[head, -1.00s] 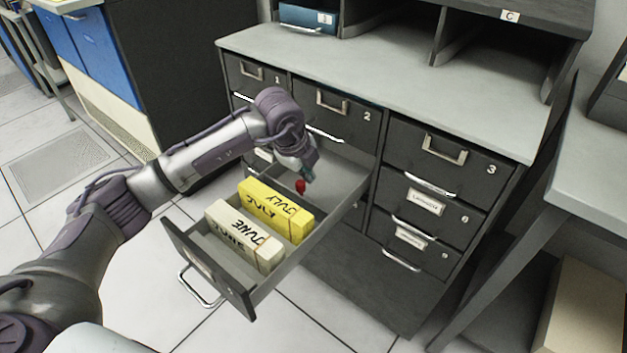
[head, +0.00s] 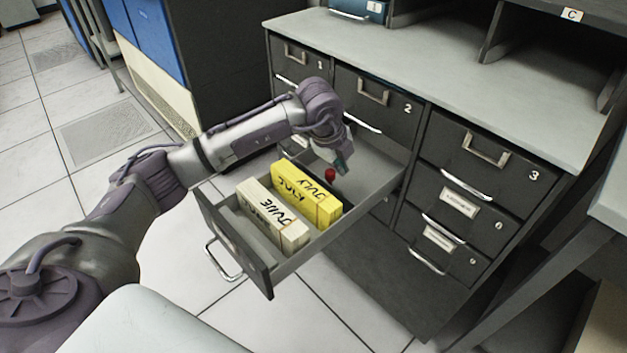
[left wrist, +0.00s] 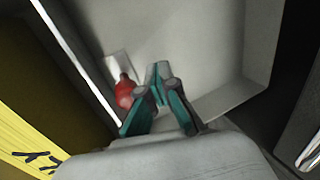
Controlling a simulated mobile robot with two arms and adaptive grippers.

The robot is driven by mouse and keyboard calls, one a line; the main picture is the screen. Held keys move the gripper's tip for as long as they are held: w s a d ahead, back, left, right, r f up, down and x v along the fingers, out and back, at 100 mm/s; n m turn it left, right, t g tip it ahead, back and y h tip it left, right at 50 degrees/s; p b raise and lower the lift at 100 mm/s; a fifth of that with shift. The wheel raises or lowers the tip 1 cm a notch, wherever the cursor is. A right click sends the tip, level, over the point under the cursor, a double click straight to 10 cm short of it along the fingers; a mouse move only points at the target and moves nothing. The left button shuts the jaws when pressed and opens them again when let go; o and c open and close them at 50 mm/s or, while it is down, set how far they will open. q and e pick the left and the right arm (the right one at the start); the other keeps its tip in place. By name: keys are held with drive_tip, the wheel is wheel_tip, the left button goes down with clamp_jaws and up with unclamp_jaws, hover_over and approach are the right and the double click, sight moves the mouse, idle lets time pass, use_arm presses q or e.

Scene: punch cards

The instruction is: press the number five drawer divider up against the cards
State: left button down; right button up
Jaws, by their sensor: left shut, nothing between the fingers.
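The open drawer (head: 236,262) holds a white card block marked JUNE (head: 272,218) at its front and a yellow block marked JULY (head: 306,196) behind it. The yellow block also shows in the left wrist view (left wrist: 30,140). The divider (left wrist: 75,60) stands behind the yellow block, mostly hidden in the head view. Its red knob (head: 330,174) also shows in the left wrist view (left wrist: 125,92). My left gripper (head: 344,164) is shut and empty, inside the drawer on the far side of the divider, right beside the knob. Whether it touches the knob, I cannot tell. My right gripper is out of view.
The drawer's back part (head: 375,165) is empty. Shut drawers with metal handles (head: 487,150) surround it, under a grey cabinet top (head: 440,75). A dark cabinet (head: 210,60) stands at the left. The tiled floor (head: 60,230) is clear at the left.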

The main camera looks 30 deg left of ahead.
sight(298, 195)
use_arm(q)
drive_tip(key=shift+s+a, duration=0.35)
drive_tip(key=shift+s, duration=0.45)
drive_tip(key=shift+s+a+p, duration=0.3)
drive_tip(key=shift+s+p, duration=0.05)
drive_tip(key=shift+s, duration=0.55)
drive_tip(key=shift+s+a, duration=0.35)
drive_tip(key=shift+s, duration=0.55)
drive_tip(key=shift+s+a, duration=0.25)
drive_tip(key=shift+s, duration=0.45)
drive_tip(key=shift+s+a, duration=0.2)
drive_tip(key=shift+s, duration=0.35)
drive_tip(key=shift+s+a, duration=0.15)
drive_tip(key=shift+s, duration=0.35)
drive_tip(key=shift+s+a+f, duration=0.1)
drive_tip(key=shift+s+a, duration=0.1)
drive_tip(key=shift+s, duration=0.35)
drive_tip(key=shift+s+a, duration=0.2)
drive_tip(key=shift+s, duration=0.35)
drive_tip(key=shift+s+a, duration=0.2)
drive_tip(key=shift+s, duration=0.35)
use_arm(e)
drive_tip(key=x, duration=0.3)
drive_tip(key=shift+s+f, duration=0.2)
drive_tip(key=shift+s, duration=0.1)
